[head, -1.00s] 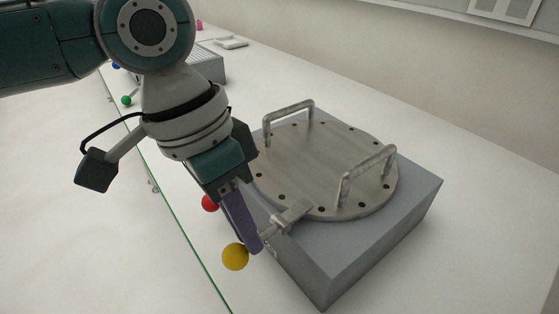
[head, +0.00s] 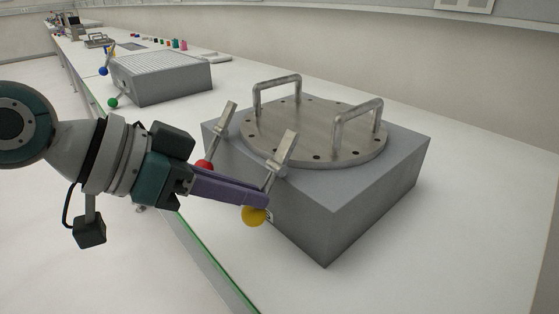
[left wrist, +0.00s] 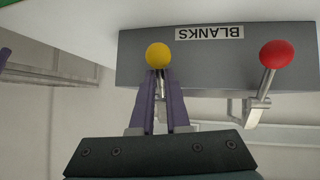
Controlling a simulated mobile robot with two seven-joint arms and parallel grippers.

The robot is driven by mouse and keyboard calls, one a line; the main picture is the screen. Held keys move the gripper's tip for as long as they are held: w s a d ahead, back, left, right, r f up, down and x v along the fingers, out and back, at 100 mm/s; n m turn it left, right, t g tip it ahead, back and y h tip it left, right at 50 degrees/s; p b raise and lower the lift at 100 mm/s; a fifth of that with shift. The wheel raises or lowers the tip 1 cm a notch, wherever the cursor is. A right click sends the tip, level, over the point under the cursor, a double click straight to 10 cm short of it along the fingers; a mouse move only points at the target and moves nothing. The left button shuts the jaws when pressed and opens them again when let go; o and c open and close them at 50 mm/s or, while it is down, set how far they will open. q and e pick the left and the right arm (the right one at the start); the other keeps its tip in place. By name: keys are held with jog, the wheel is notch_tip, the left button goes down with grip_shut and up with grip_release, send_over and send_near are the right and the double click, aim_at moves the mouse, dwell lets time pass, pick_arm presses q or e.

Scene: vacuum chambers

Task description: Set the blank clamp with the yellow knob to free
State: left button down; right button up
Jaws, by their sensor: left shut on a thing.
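The blank clamp with the yellow knob (head: 253,216) is at the near left side of the grey block (head: 325,238). Its metal arm (head: 282,157) slants up in front of the round steel blank plate (head: 290,134), at its near edge. My left gripper (head: 262,197) reaches in from the left, its purple fingers shut on the lever just above the yellow knob. In the left wrist view the lever (left wrist: 160,84) runs between the fingers, with the yellow knob (left wrist: 158,55) beyond the tips. Whether the arm touches the plate is hard to tell. My right gripper is not in view.
A second clamp with a red knob (head: 204,165) stands tilted up beside it, behind my left gripper. The plate has two upright handles (head: 357,122). A BLANKS label (left wrist: 210,33) is on the block. A grey box (head: 165,80) stands further back. The bench right of the block is clear.

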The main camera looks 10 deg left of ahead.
pick_arm(q)
jog(key=shift+s+a+f+b, duration=0.2)
jog(key=shift+f+b, duration=0.15)
jog(key=shift+f, duration=0.4)
jog(key=c, duration=1.1)
grip_release()
jog(key=shift+w+r, duration=0.15)
jog(key=shift+o, duration=0.9)
jog(key=shift+d, duration=0.1)
jog(key=shift+s, duration=0.2)
jog(key=shift+r, duration=0.15)
